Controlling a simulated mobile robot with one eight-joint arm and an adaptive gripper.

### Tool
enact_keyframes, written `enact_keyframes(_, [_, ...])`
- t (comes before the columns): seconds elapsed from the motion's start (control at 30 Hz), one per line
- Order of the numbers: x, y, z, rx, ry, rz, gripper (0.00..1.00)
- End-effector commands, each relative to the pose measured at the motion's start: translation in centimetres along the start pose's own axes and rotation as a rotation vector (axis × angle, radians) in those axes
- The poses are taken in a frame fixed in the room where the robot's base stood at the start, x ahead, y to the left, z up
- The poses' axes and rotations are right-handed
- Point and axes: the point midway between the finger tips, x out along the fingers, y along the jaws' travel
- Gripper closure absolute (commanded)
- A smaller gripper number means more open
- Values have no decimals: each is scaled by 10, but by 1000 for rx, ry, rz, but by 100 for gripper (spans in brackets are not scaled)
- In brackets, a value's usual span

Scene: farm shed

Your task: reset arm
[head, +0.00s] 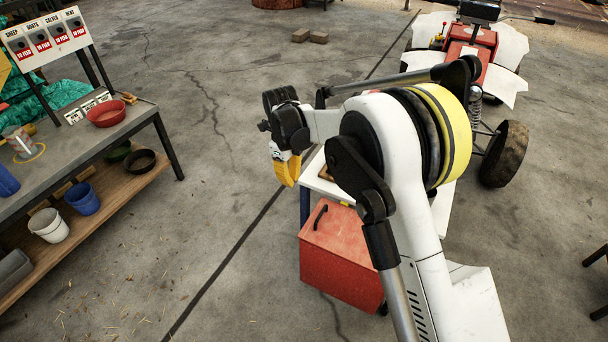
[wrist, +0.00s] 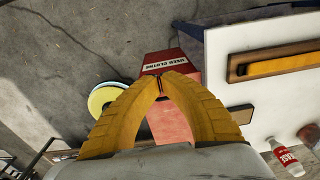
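My gripper (head: 287,170) has yellow fingers and hangs at the end of my raised, folded arm, in the middle of the head view. In the wrist view its two fingers (wrist: 162,76) curve in and meet at the tips. It is shut, and I see nothing held. It points down, above or near the left edge of a white-topped table (head: 322,186). My white arm hides much of that table in the head view.
A red box (head: 338,252), labelled for used cloths, stands by the white table. On the tabletop are a wooden tray (wrist: 235,69) and a bottle (wrist: 286,157). A workbench (head: 140,115) stands left, a red vehicle (head: 470,50) back right. Open concrete floor lies between.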

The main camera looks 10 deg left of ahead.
Motion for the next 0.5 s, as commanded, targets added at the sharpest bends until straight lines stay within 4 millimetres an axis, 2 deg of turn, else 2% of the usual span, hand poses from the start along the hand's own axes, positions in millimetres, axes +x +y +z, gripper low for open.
enact_keyframes(0.17, [-2, 0, 2, -1, 0, 0, 100])
enact_keyframes(0.27, [-12, -3, -5, -28, -9, -6, 100])
enact_keyframes(0.37, [-37, -10, -27, -114, -31, -26, 100])
enact_keyframes(0.5, [-91, -17, -82, -329, -74, -88, 100])
